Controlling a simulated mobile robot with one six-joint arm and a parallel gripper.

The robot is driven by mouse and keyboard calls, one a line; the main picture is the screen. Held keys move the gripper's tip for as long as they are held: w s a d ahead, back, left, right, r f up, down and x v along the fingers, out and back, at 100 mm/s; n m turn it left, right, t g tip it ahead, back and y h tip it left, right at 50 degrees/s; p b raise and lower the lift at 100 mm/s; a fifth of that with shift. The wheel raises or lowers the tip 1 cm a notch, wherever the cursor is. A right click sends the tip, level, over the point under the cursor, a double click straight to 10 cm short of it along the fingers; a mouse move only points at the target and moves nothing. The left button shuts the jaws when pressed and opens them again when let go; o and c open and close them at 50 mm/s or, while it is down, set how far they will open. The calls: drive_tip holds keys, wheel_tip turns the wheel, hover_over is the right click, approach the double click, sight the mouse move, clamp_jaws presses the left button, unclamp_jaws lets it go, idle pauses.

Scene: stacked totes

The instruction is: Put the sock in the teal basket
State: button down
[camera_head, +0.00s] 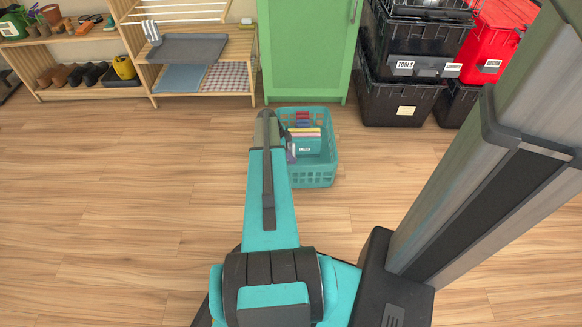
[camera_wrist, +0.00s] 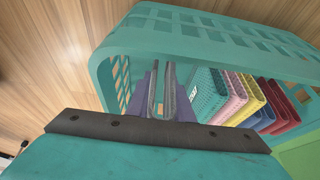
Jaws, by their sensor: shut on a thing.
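The teal basket (camera_head: 318,176) stands on the wood floor in front of the green cabinet, and its rim and wall (camera_wrist: 205,38) fill the upper part of the wrist view. My gripper (camera_wrist: 160,92) is at the basket's left side in the head view, mostly hidden there by my arm. In the wrist view its fingers point into the basket opening. They are shut on a purple and grey cloth thing, likely the sock (camera_wrist: 184,108), of which only parts show beside the fingers. Whether it touches the basket's bottom I cannot tell.
Several coloured small bins or boxes (camera_wrist: 235,97) stand inside the basket on its right side in the wrist view. The green cabinet (camera_head: 305,55) is right behind the basket. Black totes (camera_head: 400,100) are stacked at right. A wooden shelf (camera_head: 205,75) stands at left. Floor around is clear.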

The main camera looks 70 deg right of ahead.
drive_tip(key=shift+f, duration=0.35)
drive_tip(key=shift+f+b, duration=0.95)
drive_tip(key=shift+f, duration=1.65)
drive_tip(key=shift+f, duration=0.15)
drive_tip(key=c, duration=1.6)
unclamp_jaws()
drive_tip(key=shift+o, duration=0.2)
drive_tip(key=p+v, duration=0.4)
drive_tip(key=v, duration=0.8)
drive_tip(key=shift+w+r+p, duration=0.1)
drive_tip(key=shift+r+p, duration=0.25)
